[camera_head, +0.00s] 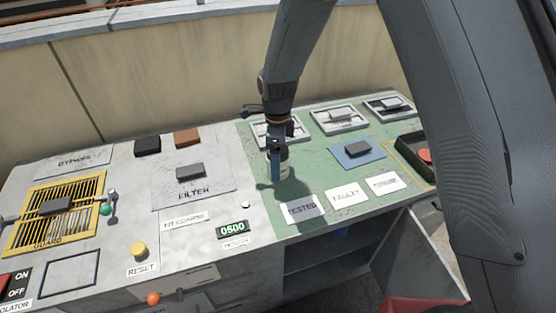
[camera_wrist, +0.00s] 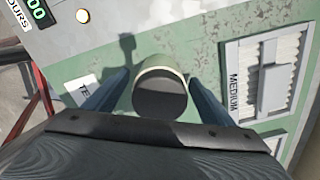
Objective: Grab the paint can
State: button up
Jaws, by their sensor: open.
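The paint can (camera_wrist: 160,94) is a short round can with a dark grey top and a pale cream side. It stands on the green part of the bench in the middle of the wrist view. In the head view the can (camera_head: 284,171) shows only partly below my gripper (camera_head: 276,152). My gripper (camera_wrist: 160,88) is open in the wrist view, with one blue finger on each side of the can. A gap shows at the left finger; whether the right finger touches the can cannot be told.
A TESTED label (camera_head: 302,209) lies in front of the can, and a blue plate (camera_head: 358,153) with a grey handle lies to its right. Framed filters (camera_head: 340,118) line the back. The bench is clear just left of the can.

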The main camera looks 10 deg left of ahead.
jog(key=shift+f, duration=0.85)
jog(key=c, duration=1.4)
jog(key=shift+c, duration=0.2)
jog(key=shift+r, duration=0.15)
